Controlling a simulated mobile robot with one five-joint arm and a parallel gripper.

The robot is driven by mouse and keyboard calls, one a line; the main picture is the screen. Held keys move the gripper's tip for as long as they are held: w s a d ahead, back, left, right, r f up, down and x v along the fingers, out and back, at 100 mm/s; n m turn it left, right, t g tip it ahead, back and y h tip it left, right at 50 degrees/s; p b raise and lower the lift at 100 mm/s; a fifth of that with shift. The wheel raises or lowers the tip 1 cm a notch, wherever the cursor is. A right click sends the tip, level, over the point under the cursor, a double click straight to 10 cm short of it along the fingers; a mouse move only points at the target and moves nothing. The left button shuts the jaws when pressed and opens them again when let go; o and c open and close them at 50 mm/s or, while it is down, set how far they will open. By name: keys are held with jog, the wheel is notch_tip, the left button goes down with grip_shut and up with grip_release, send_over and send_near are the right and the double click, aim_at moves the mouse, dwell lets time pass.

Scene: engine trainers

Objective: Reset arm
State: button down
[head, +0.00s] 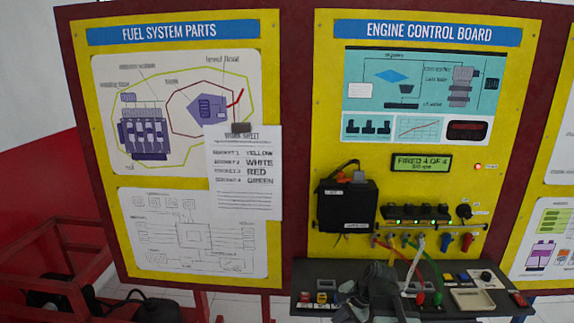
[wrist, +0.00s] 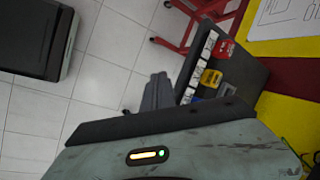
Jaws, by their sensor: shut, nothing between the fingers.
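My gripper (wrist: 157,92) shows in the wrist view as a grey pair of fingers pressed together, with nothing between them. It points past the edge of the dark shelf, with tiled floor behind it. In the head view my grey arm rises in front of the shelf (head: 465,273) below the engine control board (head: 330,100) and hides part of it. The fingertips are hard to make out there. The board's display (head: 422,164) reads "FIRED 4 OF 4".
Red, yellow and blue items (wrist: 211,78) sit on the shelf close to my gripper in the wrist view. Coloured leads (head: 428,268) hang from the board's sockets. A small tray (head: 472,300) lies on the shelf at right. A red frame (head: 60,265) stands at left.

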jog(key=s+a+f+n+g+h, duration=0.2)
jog(key=s+a+n, duration=0.2)
jog(key=s+n, duration=0.1)
jog(key=s+d+n, duration=0.1)
jog(key=n, duration=0.1)
jog(key=d+n+h, duration=0.1)
jog(key=d+n, duration=0.1)
jog(key=s+d+n, duration=0.1)
jog(key=n, duration=0.1)
jog(key=shift+s+d+g+h, duration=0.35)
jog(key=shift+d+g+h, duration=0.05)
